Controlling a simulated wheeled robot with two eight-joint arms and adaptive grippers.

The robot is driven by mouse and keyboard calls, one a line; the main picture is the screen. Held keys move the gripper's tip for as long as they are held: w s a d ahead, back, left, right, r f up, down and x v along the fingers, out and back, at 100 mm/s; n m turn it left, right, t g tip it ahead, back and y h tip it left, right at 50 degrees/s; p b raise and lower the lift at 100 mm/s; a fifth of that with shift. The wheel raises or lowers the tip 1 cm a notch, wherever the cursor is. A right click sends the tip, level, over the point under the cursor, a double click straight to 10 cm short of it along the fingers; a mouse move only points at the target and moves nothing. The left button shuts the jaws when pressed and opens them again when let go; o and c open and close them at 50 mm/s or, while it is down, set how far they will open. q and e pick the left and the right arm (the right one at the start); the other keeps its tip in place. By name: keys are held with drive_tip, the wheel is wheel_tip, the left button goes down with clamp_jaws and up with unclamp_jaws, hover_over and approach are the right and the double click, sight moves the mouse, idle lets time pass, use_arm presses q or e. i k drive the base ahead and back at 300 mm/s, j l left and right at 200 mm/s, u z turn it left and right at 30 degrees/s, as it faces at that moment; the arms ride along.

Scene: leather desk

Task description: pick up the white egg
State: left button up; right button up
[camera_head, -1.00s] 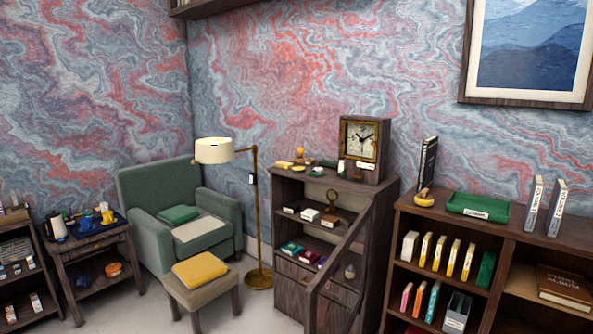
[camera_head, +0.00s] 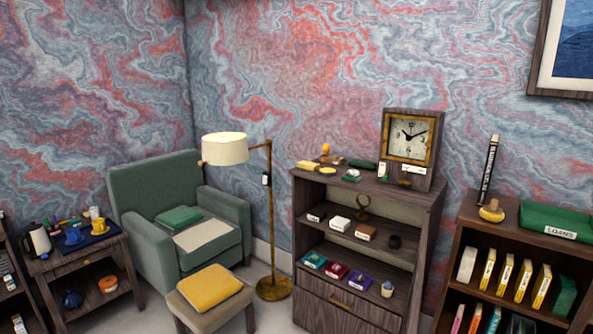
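I cannot make out the white egg for certain. A small whitish object on a green base (camera_head: 351,174) sits on top of the dark wood cabinet (camera_head: 425,205), too small to identify. A small pale rounded object with a dark lower part (camera_head: 387,289) stands on the cabinet's lower open shelf, and I cannot tell what it is. Neither of my grippers is in view.
A mantel clock (camera_head: 408,145) stands on the cabinet. A floor lamp (camera_head: 225,149), green armchair (camera_head: 165,187) and footstool with a yellow cloth (camera_head: 209,288) are to the left. A side table (camera_head: 70,262) is far left; a bookcase (camera_head: 470,225) is right. Little floor shows.

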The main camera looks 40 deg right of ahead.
sight(355, 173)
drive_tip(key=i+j, duration=0.15)
drive_tip(key=i, duration=0.7)
drive_tip(key=i+l+z, duration=0.15)
drive_tip(key=z, duration=0.25)
drive_tip(key=i+z, duration=0.55)
drive_tip(key=z, duration=0.3)
drive_tip(key=i+j+z, duration=0.1)
drive_tip(key=i+z, duration=0.15)
drive_tip(key=z, duration=0.15)
